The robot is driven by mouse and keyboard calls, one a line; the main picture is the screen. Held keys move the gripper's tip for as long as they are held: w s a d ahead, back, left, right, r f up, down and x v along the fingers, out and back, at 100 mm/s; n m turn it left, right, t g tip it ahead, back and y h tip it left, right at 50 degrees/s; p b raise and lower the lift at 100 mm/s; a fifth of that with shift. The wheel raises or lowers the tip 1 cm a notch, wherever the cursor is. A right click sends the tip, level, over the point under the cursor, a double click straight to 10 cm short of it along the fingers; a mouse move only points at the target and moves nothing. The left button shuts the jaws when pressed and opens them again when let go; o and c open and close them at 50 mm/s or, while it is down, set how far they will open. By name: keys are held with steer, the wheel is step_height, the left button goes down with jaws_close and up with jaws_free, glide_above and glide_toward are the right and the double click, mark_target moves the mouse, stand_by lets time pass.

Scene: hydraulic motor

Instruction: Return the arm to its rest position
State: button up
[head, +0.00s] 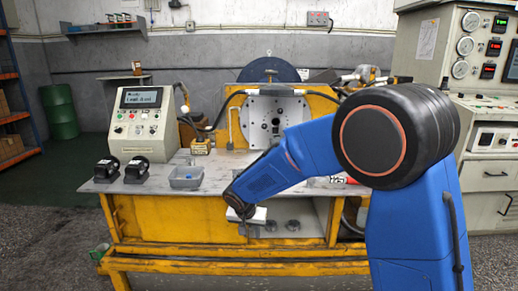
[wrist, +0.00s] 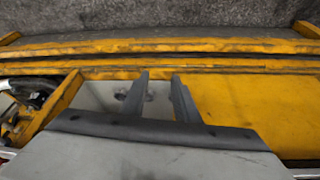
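My blue arm (head: 265,178) reaches from the right across the front of the workbench, bent downward at its end. My gripper (head: 248,232) is low in front of the bench's front edge, by the open lower shelf. In the wrist view, the two dark fingers of my gripper (wrist: 160,76) stand apart with nothing between them. Behind them are the yellow frame rails (wrist: 230,68) and the grey floor. Part of the gripper is hidden behind its own housing in the head view.
The workbench (head: 170,245) has a yellow frame. On it are a control box (head: 140,118), two black parts (head: 137,168), a clear bin (head: 186,177) and a round-holed metal plate (head: 265,110). Several round parts (head: 292,226) sit on the lower shelf. A control cabinet (head: 430,50) stands at right.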

steer(key=s+d+r, duration=0.7)
steer(key=d, duration=0.4)
steer(key=s+d+r, duration=0.6)
steer(key=d+r, duration=0.1)
steer(key=d, duration=0.4)
steer(key=s+d+n, duration=0.1)
steer(key=s+d, duration=0.4)
steer(key=s, duration=0.7)
steer(key=s+d+r+n+y, duration=0.1)
steer(key=s+d, duration=0.4)
steer(key=s, duration=0.7)
steer(key=shift+s+d+r+t, duration=0.2)
steer(key=shift+s+t, duration=0.05)
steer(key=shift+t, duration=0.05)
steer(key=shift+w, duration=0.1)
